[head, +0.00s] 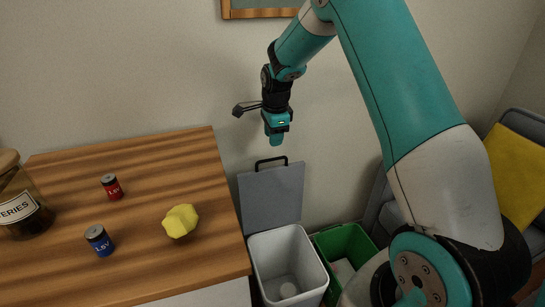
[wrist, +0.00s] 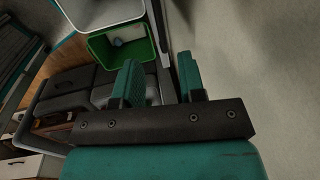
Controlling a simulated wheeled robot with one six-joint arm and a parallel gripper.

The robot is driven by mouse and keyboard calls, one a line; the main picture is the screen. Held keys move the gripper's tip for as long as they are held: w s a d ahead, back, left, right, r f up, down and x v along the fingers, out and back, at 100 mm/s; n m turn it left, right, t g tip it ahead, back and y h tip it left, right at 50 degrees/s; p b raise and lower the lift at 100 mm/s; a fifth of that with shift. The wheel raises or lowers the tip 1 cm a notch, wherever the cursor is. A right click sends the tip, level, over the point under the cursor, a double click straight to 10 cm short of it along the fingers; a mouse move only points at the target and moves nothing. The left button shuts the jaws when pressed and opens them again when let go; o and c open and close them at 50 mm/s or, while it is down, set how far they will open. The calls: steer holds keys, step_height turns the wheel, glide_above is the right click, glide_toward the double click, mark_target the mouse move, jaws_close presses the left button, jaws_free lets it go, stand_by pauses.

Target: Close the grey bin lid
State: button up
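The grey lid (head: 271,198) stands open, upright behind its pale grey bin (head: 290,262), close to the wall. A black handle (head: 271,161) sticks up from its top edge. The bin's mouth is uncovered and a small pale object lies inside. My gripper (head: 276,139) points down just above the handle, apart from it in the head view. In the wrist view my gripper (wrist: 160,70) shows two teal fingers spread with nothing gripped. The pale bin (wrist: 97,12) is at the top left there. A thin grey strip beyond the fingers may be the lid seen edge-on.
A green bin (head: 344,246) stands right of the grey one. The wooden desk (head: 130,160) at left holds a jar (head: 22,205), a red can (head: 112,187), a blue can (head: 99,240) and a yellow lump (head: 180,221). A grey seat with a yellow cushion (head: 519,170) is at right.

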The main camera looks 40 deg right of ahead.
mark_target(272, 159)
steer(key=f, duration=0.5)
steer(key=w+f, duration=0.1)
steer(key=f, duration=0.2)
steer(key=shift+w+d+b, duration=0.1)
steer(key=shift+d+b, duration=0.05)
steer(key=shift+b, duration=0.15)
steer(key=shift+c, duration=0.5)
jaws_close()
